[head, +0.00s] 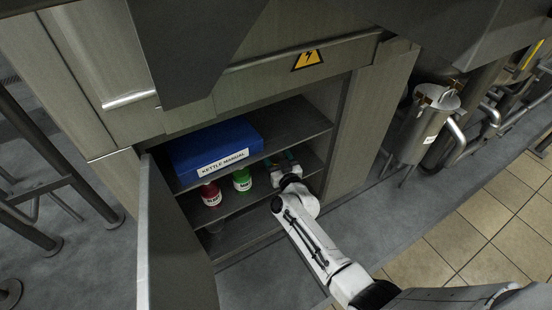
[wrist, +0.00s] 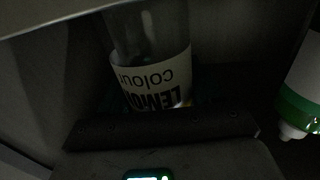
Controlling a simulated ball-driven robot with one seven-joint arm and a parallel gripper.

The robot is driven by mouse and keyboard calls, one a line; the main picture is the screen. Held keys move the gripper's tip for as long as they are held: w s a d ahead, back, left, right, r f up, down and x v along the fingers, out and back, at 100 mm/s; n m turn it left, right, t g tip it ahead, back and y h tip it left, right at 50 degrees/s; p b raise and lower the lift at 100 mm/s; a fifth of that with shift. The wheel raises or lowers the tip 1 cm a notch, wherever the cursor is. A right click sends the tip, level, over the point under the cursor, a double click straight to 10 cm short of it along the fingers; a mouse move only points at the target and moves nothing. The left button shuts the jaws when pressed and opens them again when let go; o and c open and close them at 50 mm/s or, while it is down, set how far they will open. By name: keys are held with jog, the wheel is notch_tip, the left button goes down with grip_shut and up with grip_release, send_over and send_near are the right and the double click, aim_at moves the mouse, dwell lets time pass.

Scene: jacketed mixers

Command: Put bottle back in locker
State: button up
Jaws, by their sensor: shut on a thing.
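The locker (head: 340,140) stands open, its door (head: 170,240) swung out to the left. My gripper (head: 283,167) is inside it, at the right end of the middle shelf. In the wrist view my gripper (wrist: 160,122) is shut on a clear bottle (wrist: 150,75) with a white label reading "LEMON colour", upside down in this picture. The bottle's lower part is hidden by the gripper, and the head view hardly shows it. I cannot tell whether it touches the shelf. A green bottle (head: 242,180) stands left of my gripper; it also shows at the right in the wrist view (wrist: 300,100).
A red bottle (head: 211,194) stands left of the green one. A blue box labelled "KETTLE MANUAL" (head: 214,148) lies on the shelf above. The locker's right side wall is close to my arm. A steel vessel (head: 425,125) stands outside, right of the locker.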

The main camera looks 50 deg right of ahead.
jog(key=o, duration=1.2)
jog(key=shift+f, duration=0.1)
